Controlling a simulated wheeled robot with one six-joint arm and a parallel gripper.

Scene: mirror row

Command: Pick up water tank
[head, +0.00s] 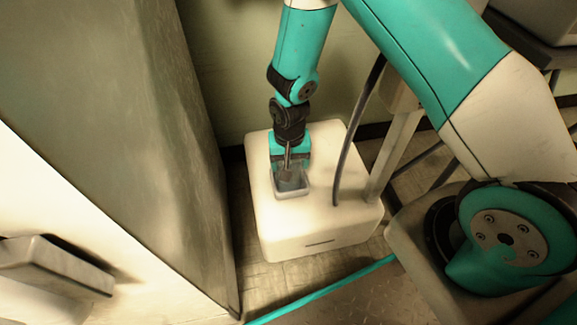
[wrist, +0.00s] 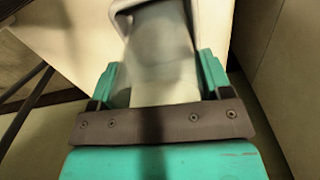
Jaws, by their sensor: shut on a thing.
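The water tank appears to be the pale grey, see-through container (wrist: 160,45) between my jaws in the wrist view. In the head view a grey container (head: 292,186) with a light rim shows at the top of a white box (head: 325,225). My gripper (head: 289,163) reaches down from above and is shut on the tank; in the wrist view its teal fingers (wrist: 158,75) stand on either side of it. I cannot tell whether the tank's bottom is still inside the box. The fingertips are partly hidden in the head view.
A tall grey cabinet (head: 165,130) stands close on the left. A pale wall (head: 225,60) is behind the box. A dark hose (head: 355,130) curves down to the box beside my gripper. A teal strip (head: 320,290) runs along the floor in front.

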